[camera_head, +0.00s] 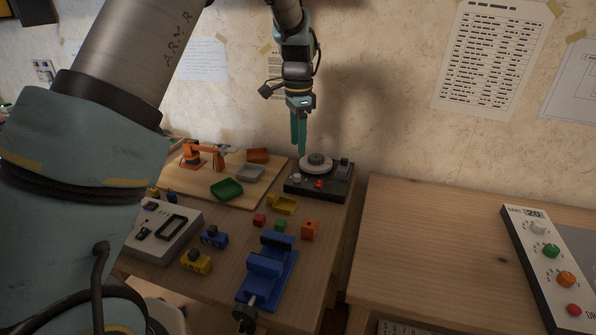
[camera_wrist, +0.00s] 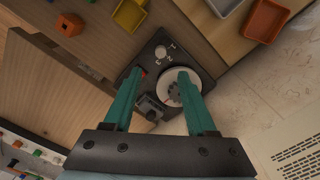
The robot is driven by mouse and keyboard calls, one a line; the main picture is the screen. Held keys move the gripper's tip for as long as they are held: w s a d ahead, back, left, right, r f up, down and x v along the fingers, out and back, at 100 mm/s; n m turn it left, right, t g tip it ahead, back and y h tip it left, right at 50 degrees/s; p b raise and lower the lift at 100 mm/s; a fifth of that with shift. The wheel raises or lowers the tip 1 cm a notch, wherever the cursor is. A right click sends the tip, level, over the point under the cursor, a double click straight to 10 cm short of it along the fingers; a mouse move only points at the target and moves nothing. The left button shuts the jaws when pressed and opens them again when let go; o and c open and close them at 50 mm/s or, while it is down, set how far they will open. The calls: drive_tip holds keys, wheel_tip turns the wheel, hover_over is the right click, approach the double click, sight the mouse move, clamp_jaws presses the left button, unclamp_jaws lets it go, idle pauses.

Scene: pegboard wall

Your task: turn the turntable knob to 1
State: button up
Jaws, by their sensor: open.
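The turntable is a black box (camera_head: 323,190) at the back of the left table, near the wall; it also shows in the wrist view (camera_wrist: 158,68). On it are a pale round platter (camera_head: 306,167) with a dark ridged hub (camera_head: 316,158), a small white knob (camera_head: 297,178), a red button (camera_head: 319,184) and a grey block (camera_head: 344,164). In the wrist view the white knob (camera_wrist: 160,51) has small marks beside it, too small to read. My gripper (camera_head: 299,152) is open and empty, teal fingers pointing down above the turntable. In the wrist view its fingertips (camera_wrist: 156,76) partly cover the platter.
A blue vise (camera_head: 268,265), coloured blocks and a yellow tray (camera_head: 283,206) stand in front of the turntable. A board with green (camera_head: 227,189) and grey trays and a small orange robot arm (camera_head: 203,155) lies to its left. The right table's near-left top is bare.

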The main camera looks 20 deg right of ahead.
sight(297, 175)
wheel_tip(297, 175, down, 10)
drive_tip(key=shift+a+r+p, duration=0.1)
drive_tip(key=shift+p, duration=0.7)
drive_tip(key=shift+c, duration=0.4)
clamp_jaws()
